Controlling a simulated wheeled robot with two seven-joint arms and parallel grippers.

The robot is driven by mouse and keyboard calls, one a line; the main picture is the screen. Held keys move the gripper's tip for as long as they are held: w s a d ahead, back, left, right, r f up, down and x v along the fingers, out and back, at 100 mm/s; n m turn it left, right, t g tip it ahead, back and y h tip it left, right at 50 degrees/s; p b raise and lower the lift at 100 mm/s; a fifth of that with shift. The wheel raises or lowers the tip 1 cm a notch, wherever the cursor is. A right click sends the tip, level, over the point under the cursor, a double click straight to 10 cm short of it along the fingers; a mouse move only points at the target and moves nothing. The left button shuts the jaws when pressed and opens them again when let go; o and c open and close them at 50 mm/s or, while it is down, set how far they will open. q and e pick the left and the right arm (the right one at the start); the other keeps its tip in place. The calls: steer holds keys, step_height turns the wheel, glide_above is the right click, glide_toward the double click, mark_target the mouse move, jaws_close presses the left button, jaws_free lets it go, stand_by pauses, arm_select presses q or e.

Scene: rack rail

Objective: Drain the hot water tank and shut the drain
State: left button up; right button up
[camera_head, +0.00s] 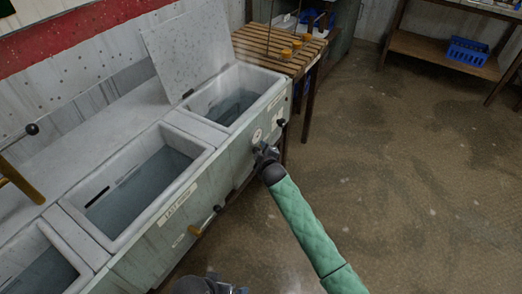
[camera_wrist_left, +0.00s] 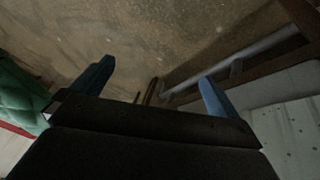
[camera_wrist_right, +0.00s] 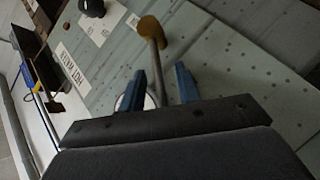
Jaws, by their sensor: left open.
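The hot water tank (camera_head: 268,81) is the far tank of the row, with its lid (camera_head: 190,45) raised and water (camera_head: 232,106) inside. Its label (camera_wrist_right: 75,65) shows in the right wrist view. My right gripper (camera_head: 262,150) is at the front panel below the tank, by a round dial (camera_head: 256,135). In the right wrist view, a rod with an ochre knob (camera_wrist_right: 150,28) passes between the fingers (camera_wrist_right: 162,82); whether they grip it is unclear. My left gripper (camera_wrist_left: 158,82) is open and empty; in the head view only part of it shows at the bottom edge.
A middle tank (camera_head: 205,160) and a near tank (camera_head: 85,265) hold water. A lever with a black knob (camera_head: 217,208) and ochre end sticks out of the middle front. A slatted wooden table (camera_head: 285,62) stands beyond the far tank. The floor to the right is clear.

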arm_select(q)
steer(key=shift+w+d+f+b, duration=0.25)
steer(key=shift+d+f+b, duration=0.1)
steer(key=shift+d, duration=0.3)
arm_select(e)
steer(key=v, duration=0.7)
steer(key=shift+s+r, duration=0.2)
steer(key=shift+s, duration=0.15)
